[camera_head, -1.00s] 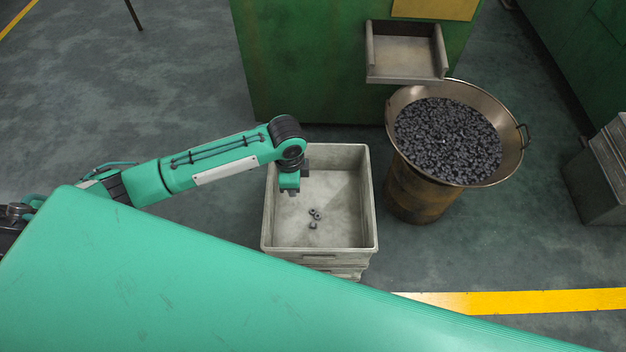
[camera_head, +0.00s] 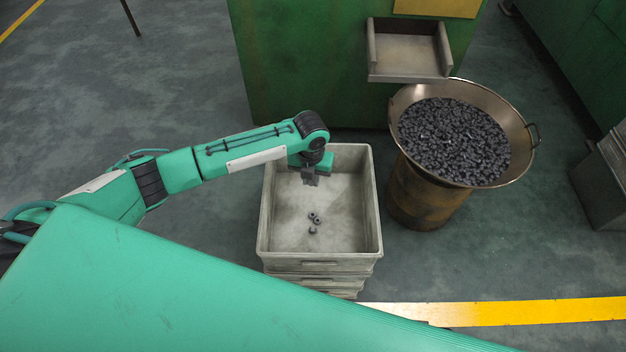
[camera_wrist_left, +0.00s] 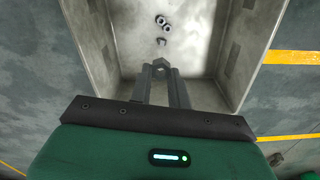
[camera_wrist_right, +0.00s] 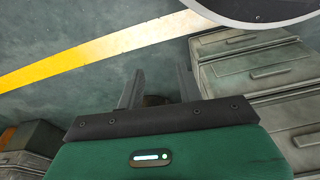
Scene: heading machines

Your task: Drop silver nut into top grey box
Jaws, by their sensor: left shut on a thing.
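My left gripper (camera_head: 311,180) hangs over the back part of the top grey box (camera_head: 376,215). In the left wrist view the same gripper (camera_wrist_left: 161,70) is shut on a silver nut (camera_wrist_left: 160,63) at its fingertips, above the box floor. In the head view the held nut is too small to make out. Several loose nuts (camera_head: 313,220) lie on the floor of the box, and they also show in the left wrist view (camera_wrist_left: 162,23). My right gripper (camera_wrist_right: 157,80) is open and empty in the right wrist view, above the floor.
The top grey box stands on a stack of similar boxes. A wide metal pan (camera_head: 520,125) full of dark pieces stands on a rusty drum to its right. A green machine (camera_head: 300,60) with a tray (camera_head: 408,55) stands behind. Grey boxes (camera_wrist_right: 265,75) show beside my right gripper.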

